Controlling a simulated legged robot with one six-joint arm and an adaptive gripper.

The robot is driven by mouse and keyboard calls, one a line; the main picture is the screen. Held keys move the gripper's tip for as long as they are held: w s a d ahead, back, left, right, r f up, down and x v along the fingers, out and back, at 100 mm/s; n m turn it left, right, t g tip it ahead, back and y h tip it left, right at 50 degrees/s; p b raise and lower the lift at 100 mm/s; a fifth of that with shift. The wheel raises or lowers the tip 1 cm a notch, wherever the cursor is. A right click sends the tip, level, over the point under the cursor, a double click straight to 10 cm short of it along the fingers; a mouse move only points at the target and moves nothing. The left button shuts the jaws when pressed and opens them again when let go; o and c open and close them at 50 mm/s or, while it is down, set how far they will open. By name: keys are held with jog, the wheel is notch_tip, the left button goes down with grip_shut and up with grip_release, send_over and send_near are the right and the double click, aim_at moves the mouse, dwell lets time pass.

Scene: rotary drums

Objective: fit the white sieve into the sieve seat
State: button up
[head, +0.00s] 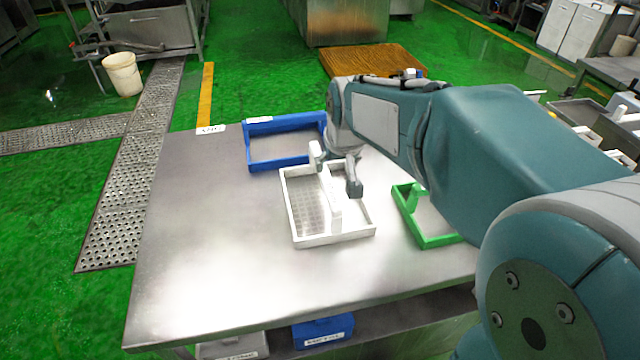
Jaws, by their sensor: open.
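The white sieve (305,241) is a shallow rectangular tray with a mesh floor and a raised white bar across its middle. It lies flat near the middle of the steel table. My gripper (337,170) is open above the far part of the sieve, with one fingertip left and one right of the bar. Whether a finger touches the bar cannot be told. A blue rectangular frame (250,153) lies behind the sieve, and a green frame (410,224) lies to its right, partly hidden by my arm. Which one is the sieve seat cannot be told; their labels are too small to read.
The steel table (210,250) is bare on the left and in front. A small white label (211,129) lies at its far-left edge. Labelled blue (323,332) and grey (232,346) bins sit below the front edge. A white bucket (122,74) stands on the green floor.

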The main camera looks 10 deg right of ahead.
send_near(323, 175)
jog(key=shift+w+d+f, duration=0.2)
jog(key=shift+w+f, duration=0.2)
jog(key=shift+f, duration=0.05)
jog(key=shift+w+d+f, duration=0.2)
jog(key=shift+w+f, duration=0.25)
jog(key=x, duration=0.5)
jog(key=shift+f, duration=0.15)
jog(key=x, duration=0.5)
jog(key=shift+w+a, duration=0.1)
jog(key=shift+w, duration=0.1)
grip_shut()
